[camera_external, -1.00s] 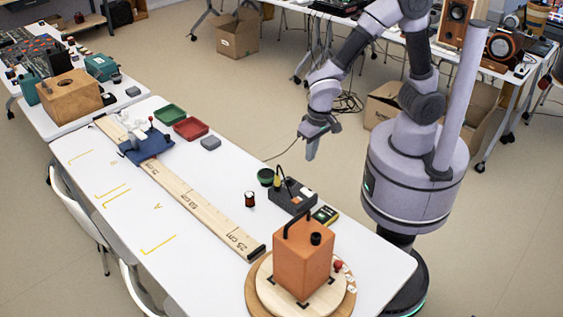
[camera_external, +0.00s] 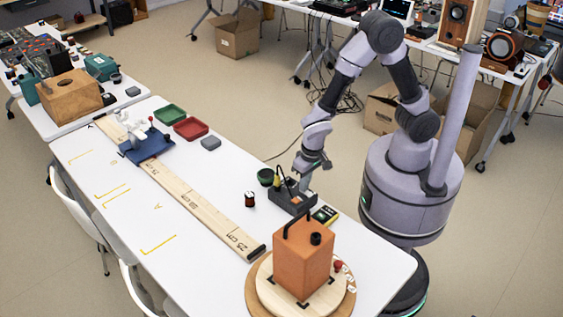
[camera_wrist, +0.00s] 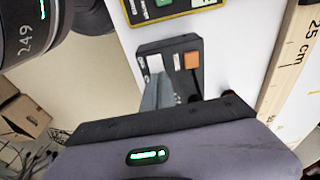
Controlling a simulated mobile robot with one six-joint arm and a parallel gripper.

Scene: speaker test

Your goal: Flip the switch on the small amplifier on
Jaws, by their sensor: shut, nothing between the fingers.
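The small amplifier (camera_external: 291,204) is a dark grey box on the white table, with a yellow plug and a black cable at its far side. In the wrist view the amplifier (camera_wrist: 180,44) shows a pale switch (camera_wrist: 155,63) and an orange square (camera_wrist: 192,60) on its top. My gripper (camera_external: 306,186) is shut and empty, pointing down over the amplifier's far right part. In the wrist view my gripper's fingers (camera_wrist: 160,84) lie just below the pale switch and overlap its lower edge. I cannot tell whether they touch it, nor how the switch is set.
A yellow-edged meter (camera_external: 325,215) lies right beside the amplifier. An orange box (camera_external: 303,262) stands on a round wooden turntable (camera_external: 262,300) nearer the camera. A long wooden ruler (camera_external: 200,207) crosses the table.

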